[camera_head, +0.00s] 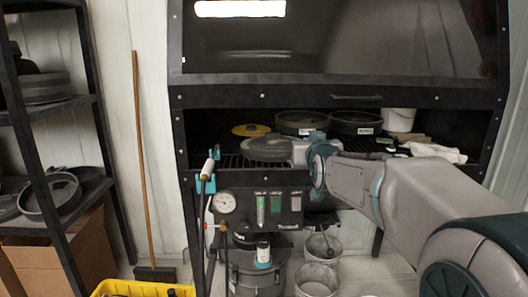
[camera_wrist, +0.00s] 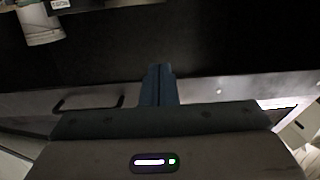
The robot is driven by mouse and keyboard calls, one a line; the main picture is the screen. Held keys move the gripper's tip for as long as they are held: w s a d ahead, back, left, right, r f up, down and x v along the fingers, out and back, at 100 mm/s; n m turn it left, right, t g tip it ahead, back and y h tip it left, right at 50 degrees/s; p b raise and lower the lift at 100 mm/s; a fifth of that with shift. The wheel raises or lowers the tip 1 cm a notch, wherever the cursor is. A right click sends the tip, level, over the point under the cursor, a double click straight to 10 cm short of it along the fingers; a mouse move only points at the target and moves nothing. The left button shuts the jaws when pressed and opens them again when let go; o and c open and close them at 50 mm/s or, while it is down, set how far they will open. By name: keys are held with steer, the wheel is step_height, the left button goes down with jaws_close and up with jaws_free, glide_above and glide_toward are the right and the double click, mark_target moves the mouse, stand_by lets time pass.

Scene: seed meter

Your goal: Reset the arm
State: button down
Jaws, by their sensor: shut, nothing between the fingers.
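My arm (camera_head: 395,195) reaches from the lower right of the head view into the opening of a black cabinet (camera_head: 345,92). My gripper (camera_wrist: 158,72) shows in the wrist view with its two blue-grey fingers together and nothing between them. In the head view the wrist end sits at the cabinet opening, next to a round grey dish-like thing (camera_head: 268,148); the fingertips are hard to make out there, and I cannot tell whether they touch it.
Two dark round pans (camera_head: 302,117) and a yellow disc (camera_head: 251,130) lie inside the cabinet. A white bucket (camera_head: 399,118) and cloth (camera_head: 436,152) are at its right. A gauge (camera_head: 224,202) is below. A shelf (camera_head: 60,105), broom (camera_head: 143,150) and yellow bin (camera_head: 140,289) stand left.

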steer(key=s+d+f+g+p, duration=0.1)
steer(key=s+f+g+p, duration=0.2)
steer(key=s, duration=0.9)
steer(key=s+d+f+g+p, duration=0.1)
steer(key=s+f+g+p, duration=0.2)
steer(key=s+g+p, duration=0.3)
steer(key=s+d+f+m+g+h+p, duration=0.1)
steer(key=s+f+g+p, duration=0.2)
steer(key=s, duration=1.4)
steer(key=shift+s+g+p, duration=0.3)
steer(key=shift+g+p, duration=0.65)
steer(key=shift+g, duration=0.25)
steer(key=shift+d, duration=0.1)
